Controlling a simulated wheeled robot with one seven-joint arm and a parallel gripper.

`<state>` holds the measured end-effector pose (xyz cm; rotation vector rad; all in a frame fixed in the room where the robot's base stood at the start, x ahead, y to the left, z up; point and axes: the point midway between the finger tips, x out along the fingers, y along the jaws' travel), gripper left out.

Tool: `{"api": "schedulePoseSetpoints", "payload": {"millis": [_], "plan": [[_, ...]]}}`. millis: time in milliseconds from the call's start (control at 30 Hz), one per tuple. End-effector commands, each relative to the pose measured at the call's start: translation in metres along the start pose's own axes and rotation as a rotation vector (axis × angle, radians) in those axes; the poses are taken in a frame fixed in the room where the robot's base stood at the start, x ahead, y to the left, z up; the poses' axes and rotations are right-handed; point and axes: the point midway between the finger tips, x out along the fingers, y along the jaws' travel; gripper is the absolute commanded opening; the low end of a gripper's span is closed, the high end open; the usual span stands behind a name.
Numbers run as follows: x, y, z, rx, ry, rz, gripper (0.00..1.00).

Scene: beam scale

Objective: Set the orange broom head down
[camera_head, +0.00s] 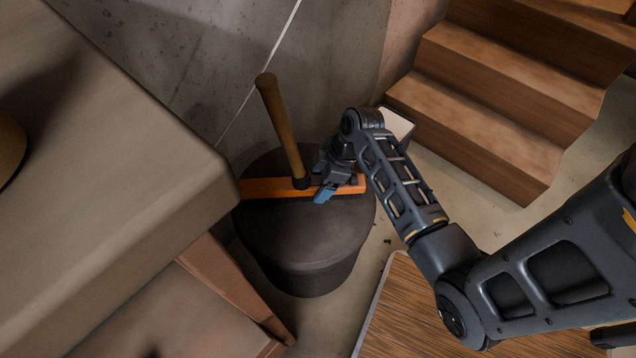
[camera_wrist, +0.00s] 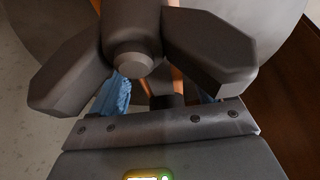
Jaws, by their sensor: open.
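The orange broom head (camera_head: 268,188) lies across the top of a dark round bin (camera_head: 305,235), with its wooden handle (camera_head: 277,120) rising up and leaning to the left. The left end of the broom head reaches the edge of the beige surface. My gripper (camera_head: 325,190) is at the right part of the broom head, just right of the handle's base. In the wrist view my gripper (camera_wrist: 165,95) has its blue fingertips apart on both sides of the orange head, a strip of which (camera_wrist: 176,82) shows between them. The fingers partly hide the head.
A beige block-like surface (camera_head: 110,150) stands at the left. Wooden steps (camera_head: 490,105) rise at the upper right, and a pale box (camera_head: 397,122) is behind my arm. A wood-topped surface (camera_head: 410,310) lies at the lower middle. A concrete wall is behind.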

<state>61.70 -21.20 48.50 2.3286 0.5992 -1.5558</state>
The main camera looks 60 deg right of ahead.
Motion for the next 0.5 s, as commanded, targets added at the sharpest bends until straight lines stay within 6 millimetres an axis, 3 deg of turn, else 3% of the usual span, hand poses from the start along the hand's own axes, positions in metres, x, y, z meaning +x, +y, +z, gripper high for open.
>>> {"api": "schedulePoseSetpoints", "payload": {"millis": [100,300,500], "plan": [[-0.029,0.0,-0.001,0.0,0.001,0.002,0.79],[-0.068,0.0,-0.001,-0.001,0.001,0.002,0.79],[-0.092,0.0,-0.001,-0.001,0.0,0.0,0.79]]}}
